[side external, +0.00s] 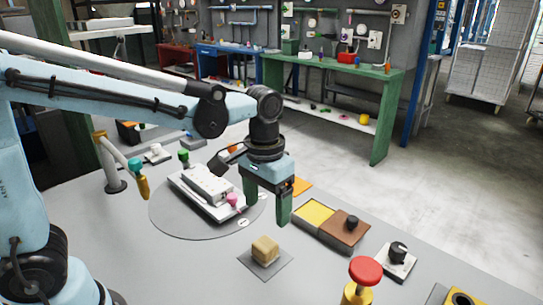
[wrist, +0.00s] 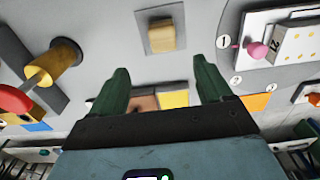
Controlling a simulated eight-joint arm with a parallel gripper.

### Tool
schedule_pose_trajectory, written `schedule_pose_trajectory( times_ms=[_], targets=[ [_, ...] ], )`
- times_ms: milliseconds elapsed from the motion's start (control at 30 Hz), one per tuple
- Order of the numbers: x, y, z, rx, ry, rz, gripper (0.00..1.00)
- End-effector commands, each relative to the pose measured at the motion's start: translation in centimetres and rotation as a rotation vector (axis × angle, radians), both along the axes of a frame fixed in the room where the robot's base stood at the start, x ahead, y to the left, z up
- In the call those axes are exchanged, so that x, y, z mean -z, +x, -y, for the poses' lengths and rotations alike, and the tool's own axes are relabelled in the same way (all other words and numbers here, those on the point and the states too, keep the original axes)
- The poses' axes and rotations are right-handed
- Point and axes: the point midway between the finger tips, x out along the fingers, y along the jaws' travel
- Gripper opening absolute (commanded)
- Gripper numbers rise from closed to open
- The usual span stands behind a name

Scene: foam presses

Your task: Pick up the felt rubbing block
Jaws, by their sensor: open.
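A small tan block with rounded edges, which looks like the felt rubbing block (side external: 265,250), sits on a flat grey square pad (side external: 283,262) near the front of the table. In the wrist view the block (wrist: 161,35) is at the top centre, beyond the fingertips and roughly in line with the gap between them. My gripper (side external: 267,210) has green fingers pointing down. It is open and empty, above the table and apart from the block. In the wrist view its fingers (wrist: 160,72) stand wide apart.
A tray with a yellow pad (side external: 314,213) and a brown block with a black knob (side external: 347,226) lies right of the gripper. A red-topped post (side external: 365,271) stands front right. A white device with a pink knob (side external: 205,190) sits on a grey disc behind left. Table around the pad is clear.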

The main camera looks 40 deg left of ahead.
Motion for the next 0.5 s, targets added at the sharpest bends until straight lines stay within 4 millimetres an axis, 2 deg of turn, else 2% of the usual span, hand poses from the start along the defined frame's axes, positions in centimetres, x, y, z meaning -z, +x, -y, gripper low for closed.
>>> schedule_pose_trajectory(
  times_ms=[167,500],
  targets=[
    [0.8,0.2,0.4,-0.001,0.005,-0.023,0.79],
    [5.5,0.2,0.3,-0.001,0.005,-0.02,0.79]
  ],
)
